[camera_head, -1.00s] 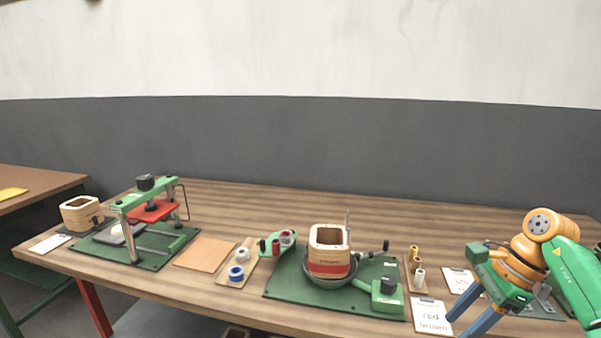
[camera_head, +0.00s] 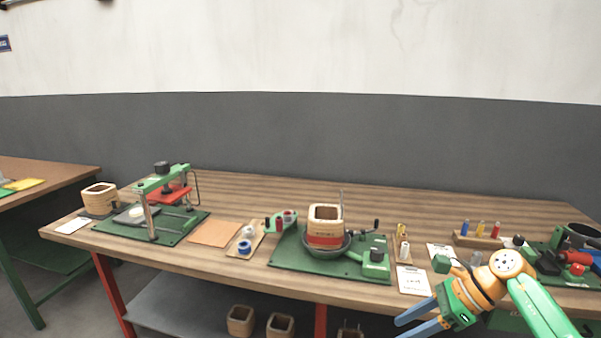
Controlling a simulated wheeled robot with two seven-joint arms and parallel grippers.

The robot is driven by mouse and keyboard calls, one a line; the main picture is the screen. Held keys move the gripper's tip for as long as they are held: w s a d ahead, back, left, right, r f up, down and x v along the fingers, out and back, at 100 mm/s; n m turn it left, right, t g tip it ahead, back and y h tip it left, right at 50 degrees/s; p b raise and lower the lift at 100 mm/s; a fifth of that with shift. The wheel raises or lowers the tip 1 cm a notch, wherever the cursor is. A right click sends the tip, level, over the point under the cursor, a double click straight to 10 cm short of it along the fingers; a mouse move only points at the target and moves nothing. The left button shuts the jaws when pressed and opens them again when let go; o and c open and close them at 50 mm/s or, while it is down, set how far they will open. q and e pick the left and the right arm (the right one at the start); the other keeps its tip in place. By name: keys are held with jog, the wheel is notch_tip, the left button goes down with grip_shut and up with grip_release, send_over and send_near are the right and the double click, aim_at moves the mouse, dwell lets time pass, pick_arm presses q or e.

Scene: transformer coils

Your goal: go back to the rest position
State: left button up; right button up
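My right gripper (camera_head: 399,329) is at the lower right, in front of the front edge of the wooden bench (camera_head: 420,215). Its two blue fingers point down and left with a gap between them, and nothing is seen held. My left gripper is not in view. A square wooden coil form (camera_head: 325,213) with a red band sits upright on the round winder on a green base (camera_head: 285,252), left of and behind the gripper.
A green press (camera_head: 150,205) with a red plate and another wooden form (camera_head: 98,196) stand at the left. Colored spools (camera_head: 480,229) and a green fixture (camera_head: 560,265) are at the right, near my arm. Wooden forms (camera_head: 240,320) sit on the lower shelf. The bench's back is clear.

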jog(key=w+a+f+m+t+y, duration=0.35)
jog(key=a+f+m+t, duration=0.65)
jog(key=m, duration=0.6)
jog(key=s+d+f+m+h, duration=0.3)
jog(key=f+m, duration=0.4)
jog(key=s+d+f+m+h, duration=0.3)
jog(key=f+m, duration=0.3)
jog(key=m, duration=0.1)
jog(key=s+d+f+m+g+h, duration=0.3)
jog(key=s+f+m+g+h, duration=0.2)
jog(key=s+f+m, duration=0.85)
jog(key=s+f+m+g, duration=0.2)
jog(key=s+g, duration=0.1)
jog(key=s, duration=0.8)
jog(key=s+f+m+g+p, duration=0.1)
jog(key=s+f+m+g, duration=0.1)
jog(key=s, duration=1)
jog(key=shift+s+a+f+g, duration=0.3)
jog(key=shift+a+f+g, duration=0.1)
jog(key=shift+f, duration=0.4)
